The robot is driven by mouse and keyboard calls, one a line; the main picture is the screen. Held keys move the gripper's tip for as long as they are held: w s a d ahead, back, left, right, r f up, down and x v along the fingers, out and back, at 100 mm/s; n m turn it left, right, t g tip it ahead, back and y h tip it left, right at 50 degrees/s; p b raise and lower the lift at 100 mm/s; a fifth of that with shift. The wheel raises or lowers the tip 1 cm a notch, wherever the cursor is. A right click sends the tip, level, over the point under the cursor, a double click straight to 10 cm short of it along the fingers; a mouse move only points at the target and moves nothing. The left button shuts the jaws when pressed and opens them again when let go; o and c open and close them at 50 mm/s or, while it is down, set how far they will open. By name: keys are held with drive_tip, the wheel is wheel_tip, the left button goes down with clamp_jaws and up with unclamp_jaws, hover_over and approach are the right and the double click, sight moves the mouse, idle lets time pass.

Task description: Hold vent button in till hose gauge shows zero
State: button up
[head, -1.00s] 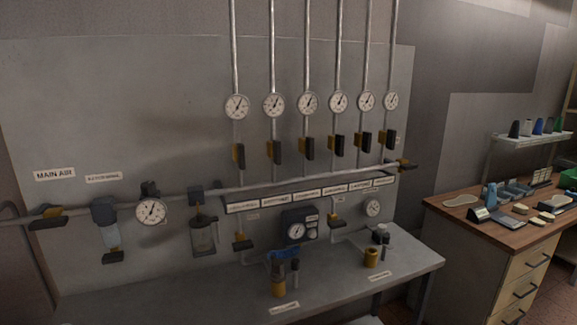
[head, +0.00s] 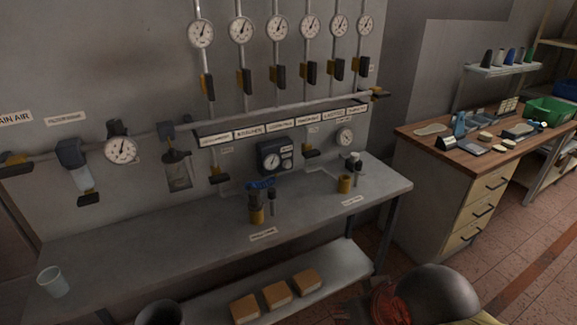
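A small round gauge (head: 345,137) hangs on the wall panel at the right, above the bench; its needle is too small to read. I cannot tell which part is the vent button or which gauge is the hose gauge. My gripper is not seen.
Several gauges (head: 201,33) with yellow-black valves line the vertical pipes. A cup (head: 53,282) stands on the grey bench (head: 150,245). Brown blocks (head: 277,295) lie on the lower shelf. A wooden workbench (head: 470,150) stands right.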

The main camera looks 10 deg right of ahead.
drive_tip(key=shift+c, duration=1.2)
